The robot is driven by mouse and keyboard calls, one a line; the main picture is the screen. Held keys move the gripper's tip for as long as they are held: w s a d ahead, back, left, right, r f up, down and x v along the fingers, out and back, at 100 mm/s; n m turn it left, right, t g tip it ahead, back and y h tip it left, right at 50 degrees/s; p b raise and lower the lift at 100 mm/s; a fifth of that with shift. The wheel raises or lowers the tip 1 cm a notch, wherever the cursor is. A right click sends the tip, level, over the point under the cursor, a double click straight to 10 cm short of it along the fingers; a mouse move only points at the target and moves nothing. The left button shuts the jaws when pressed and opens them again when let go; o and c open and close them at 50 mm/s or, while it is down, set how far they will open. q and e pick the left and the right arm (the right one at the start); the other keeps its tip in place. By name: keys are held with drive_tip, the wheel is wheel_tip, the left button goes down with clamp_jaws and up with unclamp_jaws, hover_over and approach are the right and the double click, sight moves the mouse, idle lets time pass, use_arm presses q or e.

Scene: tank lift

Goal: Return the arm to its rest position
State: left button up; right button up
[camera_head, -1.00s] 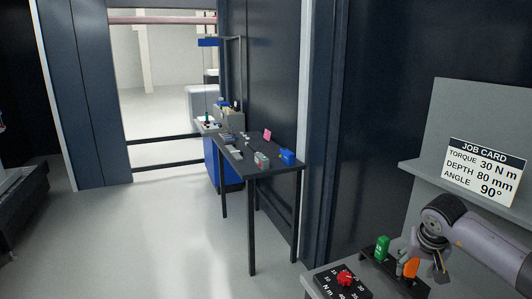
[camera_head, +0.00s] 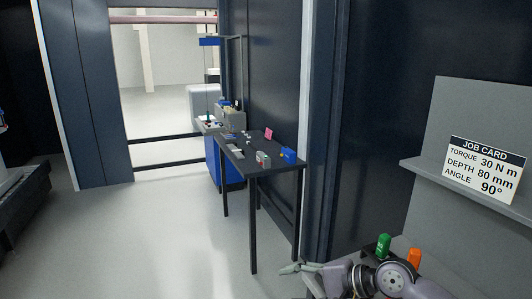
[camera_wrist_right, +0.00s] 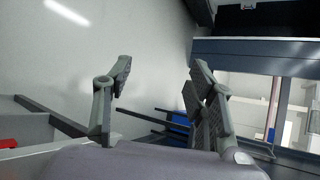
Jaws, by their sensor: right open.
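My right gripper (camera_head: 288,268) is low in the head view, left of the near bench, pointing left with nothing visible in it. In the right wrist view its two grey fingers (camera_wrist_right: 160,78) stand wide apart, with floor and distant furniture behind. My right arm (camera_head: 390,280) crosses the front of the near bench and hides much of its top. My left gripper is not in view.
A job card (camera_head: 484,171) is on the grey panel at right, reading 30 N m, 80 mm, 90°. A dark table (camera_head: 272,170) with small items stands beyond, along the dark wall. Open grey floor (camera_head: 165,235) lies to the left.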

drive_tip(key=s+a+r+m+t+y, duration=0.3)
drive_tip(key=a+r+m+y, duration=0.25)
drive_tip(key=r+m, duration=0.25)
drive_tip(key=d+r+m+t+h, duration=0.3)
drive_tip(key=m+t, duration=0.5)
drive_tip(key=m, duration=0.6)
drive_tip(key=s+d+f+m+h, duration=0.2)
drive_tip(key=d+f+m+h, duration=0.45)
drive_tip(key=m, duration=0.65)
drive_tip(key=s+d+f+m+h, duration=0.1)
drive_tip(key=d+f+m+h, duration=0.6)
drive_tip(key=m, duration=0.5)
drive_tip(key=s+d+f+m+g, duration=0.1)
drive_tip(key=s+f+m+g, duration=0.65)
drive_tip(key=s, duration=0.55)
drive_tip(key=s+d+f+m+g, duration=0.2)
drive_tip(key=s+f+m+g, duration=0.4)
drive_tip(key=s+f, duration=0.45)
wheel_tip(320, 180, down, 22)
drive_tip(key=s, duration=0.3)
drive_tip(key=s+d+f+g, duration=0.2)
drive_tip(key=s+f, duration=1.5)
drive_tip(key=shift+d+f+n, duration=0.25)
drive_tip(key=shift+f+n, duration=0.15)
drive_tip(key=shift+n, duration=0.05)
